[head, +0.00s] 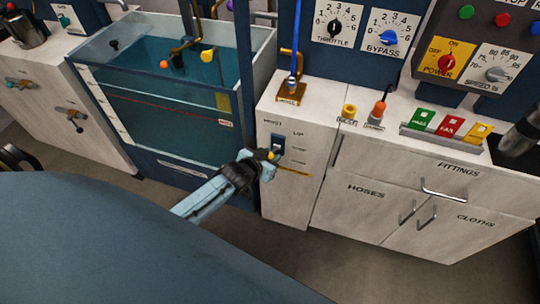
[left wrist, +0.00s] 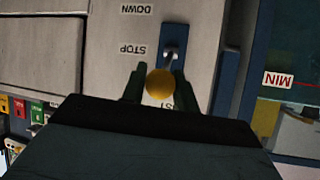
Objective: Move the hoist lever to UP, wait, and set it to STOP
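The hoist panel, a blue plate (head: 278,143) on the white cabinet's upper left front, has labels beside it, with UP readable at the top. The hoist lever has a yellow ball knob (left wrist: 160,83), also in the head view (head: 271,155). My left gripper (head: 268,160) reaches the panel from the lower left. In the left wrist view its two dark fingers (left wrist: 158,88) lie on either side of the knob, seemingly touching it. That view is upside down; the knob covers the area on the HOIST-heading side of STOP. I cannot tell the lever's exact setting. My right gripper is not in view.
A glass water tank (head: 160,95) stands left of the cabinet, close to my left arm. Above the counter are the THROTTLE (head: 334,28) and BYPASS (head: 388,38) dials. Green, red and yellow tags (head: 450,123) stand on the counter. Drawer handles (head: 443,190) stick out at the right.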

